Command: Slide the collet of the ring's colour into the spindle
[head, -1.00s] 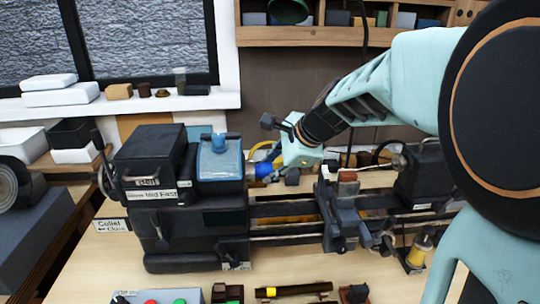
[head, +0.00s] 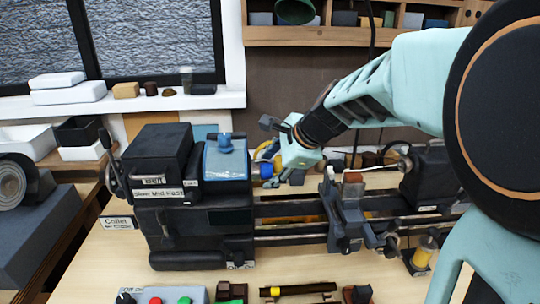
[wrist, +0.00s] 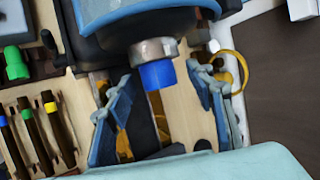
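A blue collet (wrist: 158,74) sits at the mouth of the grey metal spindle nose (wrist: 152,48) in the wrist view, with its blue end sticking out. My gripper (wrist: 165,98) is open, its two fingers on either side of the collet with gaps between. In the head view my gripper (head: 283,165) is just right of the headstock (head: 215,218), and the blue collet (head: 266,170) shows beside it. How deep the collet sits is hidden. A yellow loop (wrist: 241,72) lies beyond the right finger; I cannot tell if it is the ring.
Dark rods with blue, green (wrist: 27,114) and yellow (wrist: 50,106) bands lie at the left of the wrist view. The lathe carriage (head: 345,215) stands right of my gripper. A button panel (head: 160,296) and small parts lie along the front of the bench.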

